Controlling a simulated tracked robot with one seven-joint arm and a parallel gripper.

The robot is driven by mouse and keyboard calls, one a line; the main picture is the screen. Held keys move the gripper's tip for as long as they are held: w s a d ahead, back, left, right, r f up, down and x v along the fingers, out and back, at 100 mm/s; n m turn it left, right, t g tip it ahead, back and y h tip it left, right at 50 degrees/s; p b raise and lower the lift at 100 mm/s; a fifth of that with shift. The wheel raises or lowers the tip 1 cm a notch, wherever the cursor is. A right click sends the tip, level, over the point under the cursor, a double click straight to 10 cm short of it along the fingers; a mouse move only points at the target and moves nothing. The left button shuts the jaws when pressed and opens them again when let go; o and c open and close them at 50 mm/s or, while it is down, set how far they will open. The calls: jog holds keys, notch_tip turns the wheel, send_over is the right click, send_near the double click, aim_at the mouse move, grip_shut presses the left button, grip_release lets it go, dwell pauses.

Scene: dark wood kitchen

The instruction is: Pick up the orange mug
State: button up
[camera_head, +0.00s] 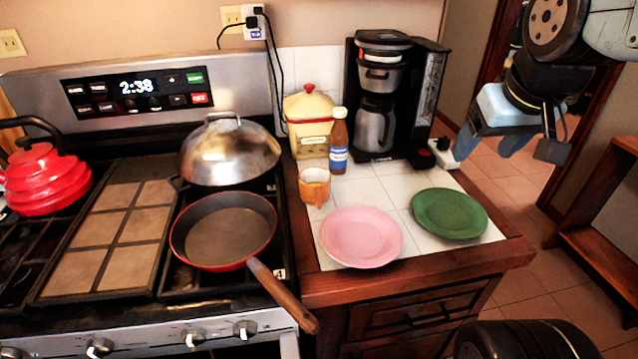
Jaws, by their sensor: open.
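The orange mug (314,187) stands upright on the white tiled counter, next to the stove edge, behind and left of the pink plate. Its inside looks pale. My gripper (498,150) is at the upper right, right of the coffee maker and beyond the counter's right edge. It is open and empty, well apart from the mug.
A pink plate (361,237) and green plate (449,213) lie in front. A brown bottle (338,142), a yellow canister (309,125) and a coffee maker (376,125) stand behind. A red pan (222,231) has its handle pointing toward the counter front.

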jog(key=w+a+f+n+g, duration=0.3)
jog(key=w+a+n, duration=0.6)
jog(key=w+a, duration=0.2)
jog(key=n+g, duration=0.2)
jog(key=n, duration=0.8)
send_over(317, 193)
notch_tip(317, 193, down, 11)
jog(key=f, duration=0.7)
jog(key=shift+d+f, duration=0.1)
jog(key=shift+d, duration=0.2)
jog(key=shift+w+a+f, duration=0.1)
jog(key=shift+a+f, duration=0.1)
jog(key=shift+f, duration=1.15)
jog(key=shift+a+f, duration=0.15)
jog(key=shift+f, duration=1.15)
jog(key=shift+c, duration=0.5)
jog(key=c, duration=1.2)
